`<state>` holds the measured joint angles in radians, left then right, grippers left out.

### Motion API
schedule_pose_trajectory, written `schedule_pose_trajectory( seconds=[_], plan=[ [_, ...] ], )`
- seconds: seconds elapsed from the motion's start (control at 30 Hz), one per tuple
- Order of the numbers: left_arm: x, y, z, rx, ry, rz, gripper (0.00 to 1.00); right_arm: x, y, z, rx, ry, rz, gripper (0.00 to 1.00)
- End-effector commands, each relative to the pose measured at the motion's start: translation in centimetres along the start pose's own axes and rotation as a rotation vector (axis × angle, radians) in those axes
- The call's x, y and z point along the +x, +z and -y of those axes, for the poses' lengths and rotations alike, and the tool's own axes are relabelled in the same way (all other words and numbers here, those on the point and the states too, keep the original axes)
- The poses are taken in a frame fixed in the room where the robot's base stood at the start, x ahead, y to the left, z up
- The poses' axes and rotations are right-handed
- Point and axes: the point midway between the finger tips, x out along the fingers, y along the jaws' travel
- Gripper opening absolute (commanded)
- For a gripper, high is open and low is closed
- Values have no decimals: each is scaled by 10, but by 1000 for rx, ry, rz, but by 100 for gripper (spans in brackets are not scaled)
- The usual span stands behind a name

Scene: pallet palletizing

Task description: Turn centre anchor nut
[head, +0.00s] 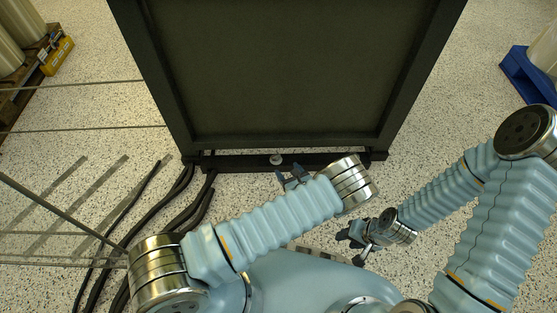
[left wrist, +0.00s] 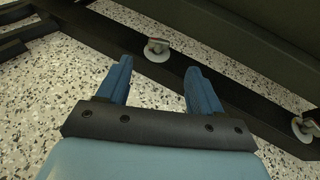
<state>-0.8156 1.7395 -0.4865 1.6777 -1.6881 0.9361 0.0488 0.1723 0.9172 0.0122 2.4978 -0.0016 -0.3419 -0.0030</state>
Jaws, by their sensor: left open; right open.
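The centre anchor nut (head: 276,159) is a small silvery nut on the dark base bar (head: 235,161) of the black-framed panel. In the left wrist view, a metal nut on a round washer (left wrist: 158,47) lies just beyond the gap between my fingertips, apart from them; it appears to be the same nut. My left gripper (head: 291,173) is open and empty, close to the bar and slightly right of the nut. Its blue fingers (left wrist: 160,68) show spread apart in the left wrist view. My right gripper (head: 352,246) is open and empty, lower right, away from the bar.
Another nut (left wrist: 302,128) sits along the bar at the right edge of the left wrist view. Black cables (head: 188,205) run on the speckled floor at left. A wooden pallet (head: 30,65) and a blue pallet (head: 528,75) stand in the far corners.

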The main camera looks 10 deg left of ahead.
Motion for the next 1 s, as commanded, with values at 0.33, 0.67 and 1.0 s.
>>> schedule_pose_trajectory(
  seconds=[0.33, 0.67, 1.0],
  plan=[
    [74, -2, -1, -2, 3, 0, 66, 15, -1, -5, 1, 0, -3, 43],
    [91, 0, -1, 0, 3, -2, 66, 17, -1, -6, 1, 0, -5, 43],
    [90, 0, -1, 0, 3, -2, 37, 16, -1, -6, 1, 0, -5, 43]
  ],
)
